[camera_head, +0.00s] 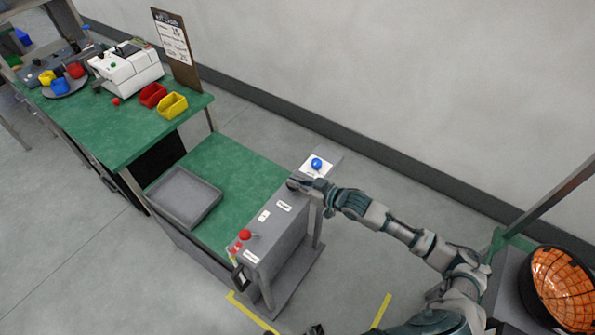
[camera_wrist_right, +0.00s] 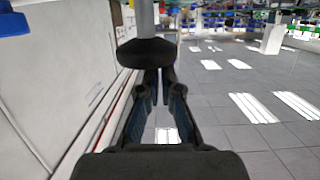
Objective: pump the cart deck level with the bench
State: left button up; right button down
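The cart's green deck (camera_head: 255,165) stands beside the green bench (camera_head: 130,130), clearly lower than its top. A grey tray (camera_head: 207,207) rests on the deck. My right gripper (camera_head: 296,184) is at the console's top. In the wrist view its fingers (camera_wrist_right: 158,90) are close together beneath a black knob (camera_wrist_right: 147,52) on a grey post; contact is unclear. A dark piece (camera_head: 316,330) at the bottom edge looks like my left gripper, mostly cut off.
A white machine (camera_head: 127,68), a red bin (camera_head: 153,94) and a yellow bin (camera_head: 172,106) stand on the bench. A sign board (camera_head: 175,45) rises behind. Yellow tape (camera_head: 250,312) marks the floor. An orange-lined round basket (camera_head: 563,285) is at right.

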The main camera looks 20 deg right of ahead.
jog(key=shift+f, duration=0.3)
jog(key=d, duration=0.1)
jog(key=d+p, duration=0.1)
jog(key=d, duration=0.1)
jog(key=shift+r, duration=0.3)
jog(key=r+p, duration=0.2)
jog(key=a+r+p, duration=0.1)
jog(key=r+p, duration=0.1)
jog(key=shift+a+r+p, duration=0.15)
jog(key=shift+r+p, duration=0.15)
jog(key=shift+r, duration=0.05)
pick_arm(q)
jog(key=shift+s+d+r+b, duration=0.1)
jog(key=shift+d+r+b, duration=0.3)
jog(key=shift+r+b, duration=0.35)
jog(key=shift+s+d+r+b, duration=0.1)
jog(key=shift+d+r+b, duration=0.35)
jog(key=shift+r, duration=0.35)
pick_arm(e)
jog(key=v, duration=0.9)
jog(key=shift+s+f, duration=0.25)
jog(key=shift+s, duration=0.1)
